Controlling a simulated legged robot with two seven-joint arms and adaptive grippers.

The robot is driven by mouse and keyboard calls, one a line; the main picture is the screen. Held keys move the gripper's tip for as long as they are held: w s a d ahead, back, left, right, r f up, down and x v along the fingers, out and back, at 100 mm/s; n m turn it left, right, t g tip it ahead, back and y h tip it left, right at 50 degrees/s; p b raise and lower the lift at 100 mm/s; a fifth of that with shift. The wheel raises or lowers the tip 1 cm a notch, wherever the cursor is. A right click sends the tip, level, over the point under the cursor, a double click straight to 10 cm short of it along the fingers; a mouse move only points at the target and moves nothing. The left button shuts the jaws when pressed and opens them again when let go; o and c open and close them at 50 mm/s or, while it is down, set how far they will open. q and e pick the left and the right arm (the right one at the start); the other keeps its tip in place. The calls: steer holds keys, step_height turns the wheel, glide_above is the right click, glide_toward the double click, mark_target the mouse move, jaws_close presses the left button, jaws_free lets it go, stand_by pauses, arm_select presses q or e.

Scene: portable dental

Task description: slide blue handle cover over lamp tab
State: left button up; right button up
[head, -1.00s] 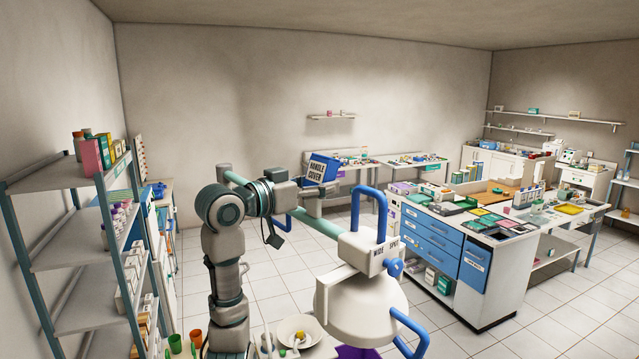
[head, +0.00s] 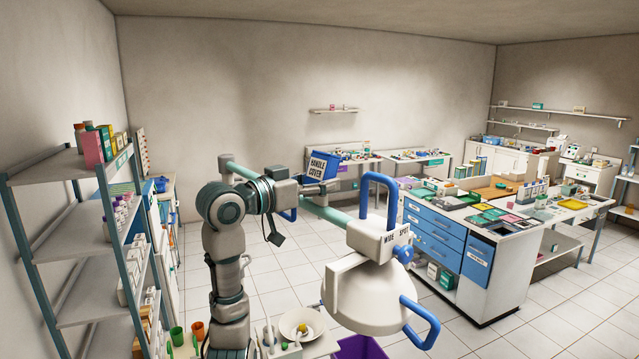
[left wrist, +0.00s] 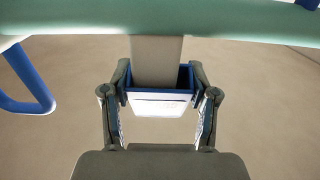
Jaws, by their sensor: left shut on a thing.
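The blue handle cover (head: 331,163), with a white HANDLE COVER label, is held at the end of my left arm. My left gripper (head: 306,186) is shut on it; in the left wrist view its two fingers flank the cover (left wrist: 160,104). There a pale lamp tab (left wrist: 157,62) comes down from a green bar (left wrist: 230,18) into line with the cover's open top. The tab's lower end is hidden behind the cover's near wall; how deep it sits I cannot tell. The white lamp head (head: 368,292) hangs right of the gripper. My right gripper is not in view.
A blue loop handle (head: 378,180) rises from the lamp head, and another blue handle (head: 426,325) sticks out lower right. A grey shelf rack (head: 70,255) stands left. A cabinet with blue drawers (head: 433,232) stands right.

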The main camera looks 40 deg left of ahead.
mark_target(318, 197)
arm_select(q)
steer(key=shift+f, duration=0.25)
steer(key=shift+d+f+b, duration=0.1)
steer(key=shift+f+b, duration=0.05)
steer(key=shift+b, duration=0.15)
steer(key=shift+d+f+b, duration=0.15)
steer(key=shift+f+b, duration=0.4)
steer(key=shift+f, duration=0.2)
steer(key=shift+w+d+f+b, duration=0.1)
steer(key=shift+f+b, duration=0.2)
steer(key=shift+f, duration=0.1)
steer(key=o, duration=1.3)
steer(key=shift+w, duration=0.1)
steer(key=shift+r, duration=0.1)
